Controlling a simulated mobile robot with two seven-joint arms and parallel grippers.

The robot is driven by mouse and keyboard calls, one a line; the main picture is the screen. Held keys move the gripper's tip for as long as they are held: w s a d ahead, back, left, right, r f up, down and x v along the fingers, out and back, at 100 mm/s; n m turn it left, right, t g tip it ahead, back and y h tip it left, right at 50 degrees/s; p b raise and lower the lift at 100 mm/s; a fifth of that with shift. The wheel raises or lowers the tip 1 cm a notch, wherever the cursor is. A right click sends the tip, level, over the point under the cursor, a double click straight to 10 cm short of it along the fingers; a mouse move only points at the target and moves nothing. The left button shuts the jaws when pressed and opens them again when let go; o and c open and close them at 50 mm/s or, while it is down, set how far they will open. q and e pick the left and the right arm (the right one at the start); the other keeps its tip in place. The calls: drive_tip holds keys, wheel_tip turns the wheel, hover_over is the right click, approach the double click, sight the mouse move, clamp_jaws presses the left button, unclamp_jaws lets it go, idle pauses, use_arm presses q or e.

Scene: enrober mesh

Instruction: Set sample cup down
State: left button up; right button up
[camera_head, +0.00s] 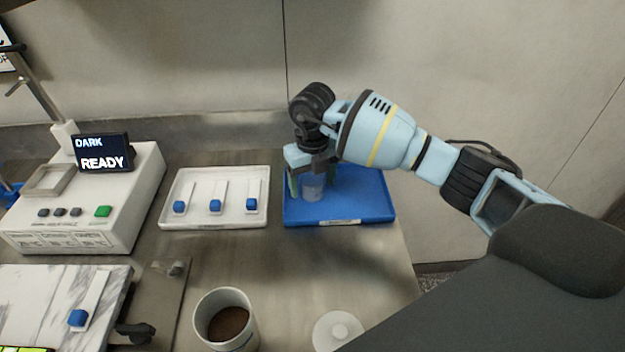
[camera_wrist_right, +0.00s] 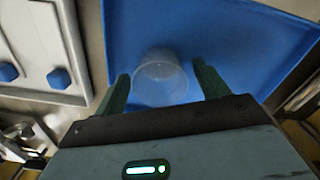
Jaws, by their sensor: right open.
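The sample cup (camera_head: 313,187) is small and translucent and stands on the blue tray (camera_head: 375,208) at the back right of the counter. It also shows in the right wrist view (camera_wrist_right: 161,80), upright on the tray floor between the fingertips. My right gripper (camera_head: 308,186) points down over the tray. Its two green fingers (camera_wrist_right: 165,88) are spread on either side of the cup, with a gap visible on each side. The cup's upper part is partly hidden by the gripper in the head view. My left gripper is not in view.
A white tray (camera_head: 215,222) with several blue-ended spatulas sits left of the blue tray. A machine with a READY screen (camera_head: 103,152) stands at left. A pot of brown liquid (camera_head: 228,325) and a white lid (camera_head: 337,331) are in front. The counter between is clear.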

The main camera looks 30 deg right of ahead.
wheel_tip(320, 180, up, 12)
drive_tip(key=shift+r, duration=0.15)
idle(0.4)
